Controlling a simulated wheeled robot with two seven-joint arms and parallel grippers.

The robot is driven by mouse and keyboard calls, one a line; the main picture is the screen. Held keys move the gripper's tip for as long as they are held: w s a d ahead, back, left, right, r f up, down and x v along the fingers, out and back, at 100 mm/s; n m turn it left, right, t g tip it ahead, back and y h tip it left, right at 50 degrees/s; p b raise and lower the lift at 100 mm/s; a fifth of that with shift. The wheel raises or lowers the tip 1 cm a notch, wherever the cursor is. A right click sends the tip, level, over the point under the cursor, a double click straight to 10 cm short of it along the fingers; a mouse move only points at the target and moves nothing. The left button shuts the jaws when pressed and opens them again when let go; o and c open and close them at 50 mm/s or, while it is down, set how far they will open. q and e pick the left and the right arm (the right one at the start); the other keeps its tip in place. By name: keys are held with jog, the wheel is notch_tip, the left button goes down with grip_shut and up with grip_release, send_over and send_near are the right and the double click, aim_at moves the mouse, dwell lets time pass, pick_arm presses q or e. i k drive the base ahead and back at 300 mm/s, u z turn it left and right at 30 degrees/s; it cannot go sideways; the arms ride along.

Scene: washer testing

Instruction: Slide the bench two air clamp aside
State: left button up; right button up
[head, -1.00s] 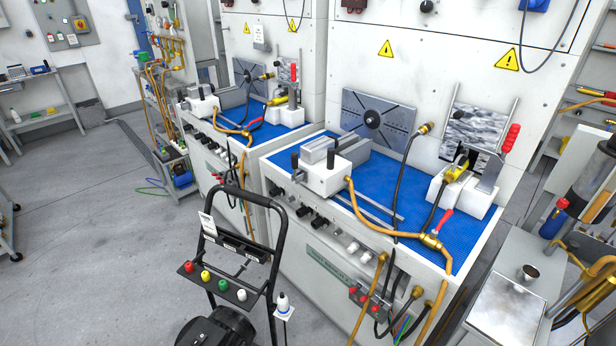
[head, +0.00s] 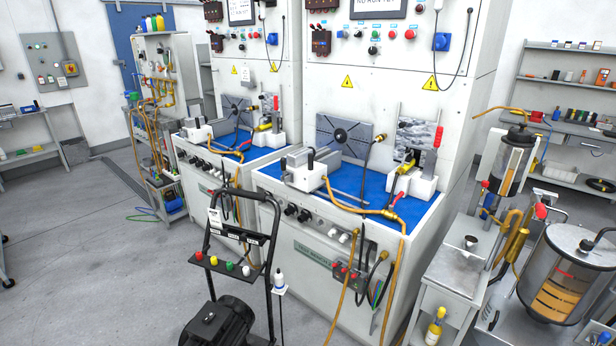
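Two test benches with blue tops stand side by side. The nearer bench (head: 335,235) has a white and grey clamp block (head: 307,177) at the left of its top, beside a rail. A dark round plate on a grey panel (head: 342,138) stands behind it. At the right is a white fixture (head: 413,184) with a red handle. The farther bench (head: 212,166) has a similar white clamp block (head: 196,134) at its left. I cannot read which bench is number two. Neither of my grippers is in view.
A black trolley (head: 240,238) with coloured knobs and a motor stands before the nearer bench. A grey side table (head: 462,252) and a clear tank (head: 562,275) stand at the right. Orange hoses hang over the bench front. The floor at the left is clear.

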aim_at(307, 175)
jog(key=z, duration=1.15)
jog(key=i, duration=1.55)
jog(key=u, duration=0.65)
jog(key=i, duration=0.35)
jog(key=u, duration=0.25)
